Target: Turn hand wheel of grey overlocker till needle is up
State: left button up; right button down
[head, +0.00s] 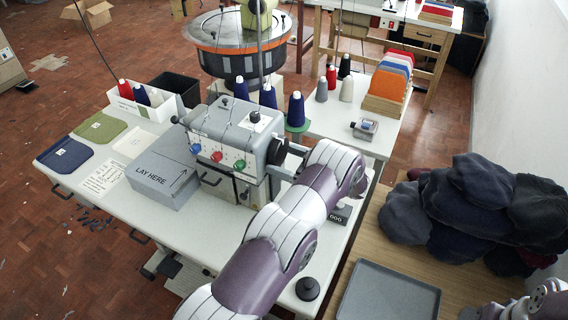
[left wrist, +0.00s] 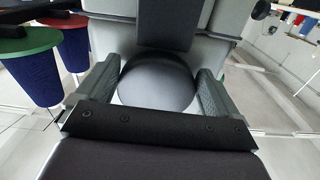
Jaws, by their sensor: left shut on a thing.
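The grey overlocker (head: 222,135) stands on the white table, with red, blue and green tension knobs on its front. Its hand wheel (head: 277,151) is on its right side, mostly hidden by my left gripper (head: 291,156). In the left wrist view the hand wheel (left wrist: 158,84) is a smooth, dark grey round with a lighter lower part. The two fingers of my left gripper (left wrist: 157,78) stand on either side of it, shut on it. The needle is too small to make out. My right gripper is not in view; only part of my right arm shows at the lower right.
A grey box marked LAY HERE (head: 163,178) stands left of the overlocker. Thread cones (head: 296,109) stand close behind the wheel. A small grey device (head: 364,128) sits farther right.

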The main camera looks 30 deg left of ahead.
pick_arm(q)
jog(key=o, duration=0.7)
jog(key=d+b, duration=0.1)
jog(key=d, duration=0.3)
jog(key=w+d+b, duration=0.1)
jog(key=d, duration=0.3)
jog(key=d+b, duration=0.1)
jog(key=d, duration=0.3)
jog(key=shift+w+d+b, duration=0.2)
jog(key=shift+d+b, duration=0.1)
jog(key=shift+w+r, duration=0.1)
